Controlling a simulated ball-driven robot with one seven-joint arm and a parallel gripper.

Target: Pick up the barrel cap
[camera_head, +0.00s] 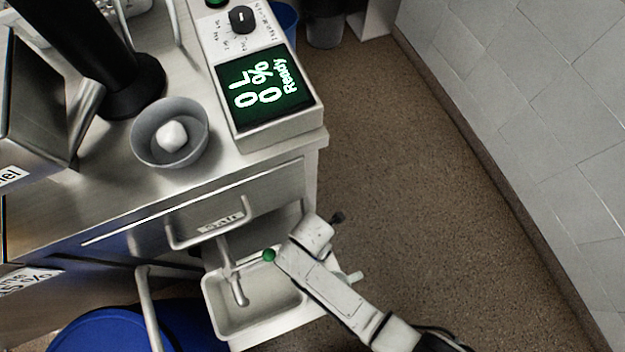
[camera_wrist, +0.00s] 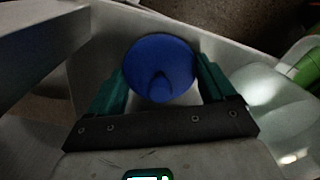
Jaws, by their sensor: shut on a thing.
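The barrel cap (camera_wrist: 160,62) is a round blue cap with a small raised part in its middle. My gripper (camera_wrist: 161,75) has a green finger on each side of it and is shut on it, in the wrist view. Pale walls surround the cap there. In the head view my gripper's body is over the right side of a white open tray under the counter. The cap is hidden there, and my fingers cannot be made out clearly.
The white tray (camera_head: 228,321) sits below a drawer front (camera_head: 275,192) with a metal handle. A blue barrel (camera_head: 88,333) stands at lower left. The counter holds a grey bowl (camera_head: 141,146) and a device with a lit screen (camera_head: 306,98). The brown floor at right is clear.

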